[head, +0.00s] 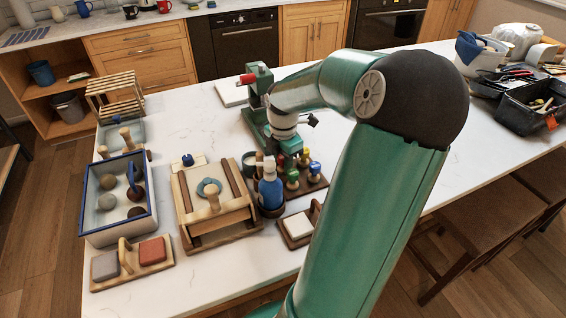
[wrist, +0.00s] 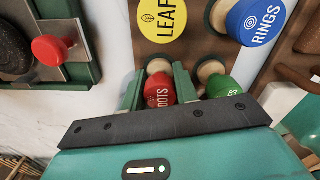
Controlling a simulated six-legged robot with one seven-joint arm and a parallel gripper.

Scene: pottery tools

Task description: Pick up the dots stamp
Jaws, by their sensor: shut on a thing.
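The dots stamp (wrist: 160,92) has a red head with white lettering that reads DOTS, seen in the wrist view. My gripper (wrist: 156,88) is shut on it, with one green finger on each side. The dots stamp's lower part is partly hidden by the gripper. In the head view my gripper (head: 289,148) is low over the wooden stamp rack (head: 322,184), beside the green machine. I cannot tell whether the stamp still touches the rack.
A green stamp (wrist: 224,87) stands close right of the fingers. The yellow LEAF stamp (wrist: 163,20) and blue RINGS stamp (wrist: 256,20) are just beyond. A blue bottle (head: 270,188) stands left of the rack. The green machine (head: 255,110) is behind, and bare white counter lies to the right.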

